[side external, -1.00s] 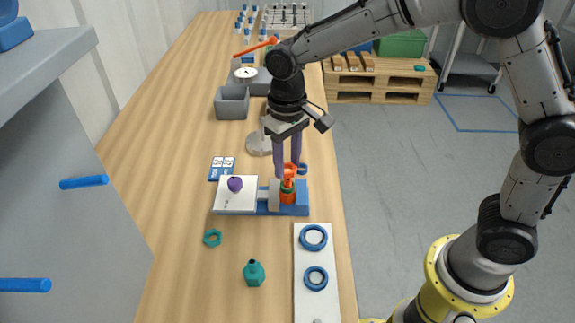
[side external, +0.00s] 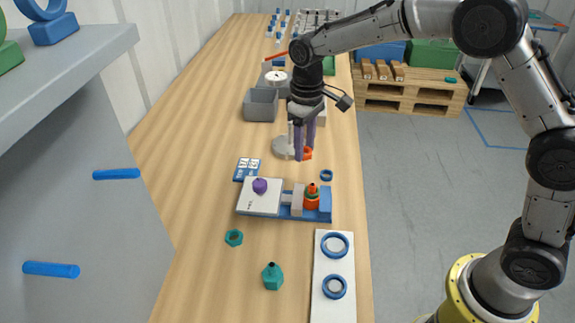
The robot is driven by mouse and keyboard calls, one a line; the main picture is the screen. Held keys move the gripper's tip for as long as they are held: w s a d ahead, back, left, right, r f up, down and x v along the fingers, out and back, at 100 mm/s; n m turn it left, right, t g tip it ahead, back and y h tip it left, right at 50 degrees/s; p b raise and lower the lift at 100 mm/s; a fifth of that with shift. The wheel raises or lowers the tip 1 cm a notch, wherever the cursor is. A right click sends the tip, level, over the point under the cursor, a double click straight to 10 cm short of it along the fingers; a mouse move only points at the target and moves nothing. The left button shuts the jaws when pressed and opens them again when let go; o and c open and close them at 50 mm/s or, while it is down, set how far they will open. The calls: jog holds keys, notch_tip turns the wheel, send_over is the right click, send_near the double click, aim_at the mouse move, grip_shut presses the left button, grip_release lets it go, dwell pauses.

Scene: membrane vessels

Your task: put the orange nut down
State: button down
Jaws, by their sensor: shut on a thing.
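The orange nut (side external: 307,154) shows at the tips of my gripper (side external: 303,155), which is shut on it with its purple fingers pointing down. The nut is low over the wooden table, behind the vise and beside a round grey base. I cannot tell whether it touches the table. An orange vessel (side external: 311,202) with a dark top and a green band stands upright in the blue and grey vise (side external: 325,205), apart from the nut.
A small blue ring (side external: 326,175) lies just in front of the nut. The round grey base (side external: 283,149) is close on the left. A white plate (side external: 333,268) with blue rings, a teal nut (side external: 234,238) and a teal vessel (side external: 272,277) are nearer. Bare table (side external: 200,185) lies left.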

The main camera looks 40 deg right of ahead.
send_over(287, 175)
notch_tip(287, 175, down, 6)
jog(key=shift+s+r, duration=0.1)
jog(key=shift+s, duration=0.05)
jog(key=shift+f, duration=1.6)
jog(key=shift+f, duration=0.2)
jog(key=shift+c, duration=2.2)
grip_release()
jog(key=shift+r, duration=0.1)
